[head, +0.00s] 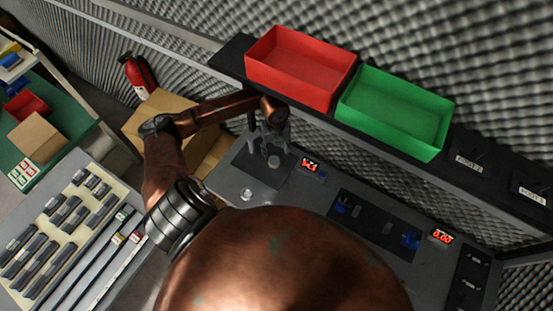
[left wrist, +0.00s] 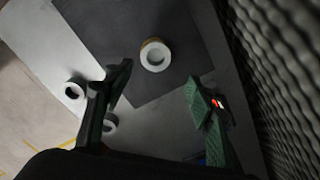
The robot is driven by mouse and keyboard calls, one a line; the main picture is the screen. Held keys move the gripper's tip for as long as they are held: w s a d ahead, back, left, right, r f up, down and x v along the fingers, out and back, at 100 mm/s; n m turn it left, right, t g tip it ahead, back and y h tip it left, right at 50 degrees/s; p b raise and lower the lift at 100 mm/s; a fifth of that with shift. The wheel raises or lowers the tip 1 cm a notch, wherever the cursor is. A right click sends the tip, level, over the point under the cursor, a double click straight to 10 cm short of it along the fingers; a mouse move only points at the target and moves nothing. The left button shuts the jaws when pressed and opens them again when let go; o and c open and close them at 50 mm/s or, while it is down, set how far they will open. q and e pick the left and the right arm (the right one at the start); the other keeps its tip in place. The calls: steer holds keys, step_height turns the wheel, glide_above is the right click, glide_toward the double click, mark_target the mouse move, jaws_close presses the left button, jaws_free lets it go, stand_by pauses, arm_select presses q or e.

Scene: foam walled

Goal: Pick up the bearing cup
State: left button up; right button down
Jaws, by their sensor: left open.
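A short round piece with a pale ring-shaped top and a yellowish side, which looks like the bearing cup (left wrist: 146,58), stands on a dark mat. In the head view the bearing cup (head: 273,161) shows small, just below the gripper. My left gripper (head: 268,138) is open and empty, pointing down over the mat. In the left wrist view its two green-tinted fingers (left wrist: 160,88) are spread wide, and the cup appears beyond the tips, between their lines. I see no contact. My right gripper is not in view.
Other pale rings (left wrist: 75,88) lie left of the mat. A red bin (head: 300,68) and a green bin (head: 396,112) stand on the back shelf. A digital display (head: 311,166) sits right of the mat. The foam wall (left wrist: 290,60) rises close behind.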

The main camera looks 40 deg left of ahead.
mark_target(274, 162)
arm_select(q)
steer(key=f, duration=0.2)
steer(key=f+p, duration=0.1)
steer(key=f, duration=0.1)
steer(key=a+f, duration=0.1)
steer(key=f, duration=0.2)
steer(key=shift+s+p, duration=0.15)
steer(key=shift+p, duration=0.25)
steer(key=shift+d+f, duration=0.1)
steer(key=shift+f, duration=0.15)
steer(key=shift+c, duration=0.2)
steer(key=c, duration=1.3)
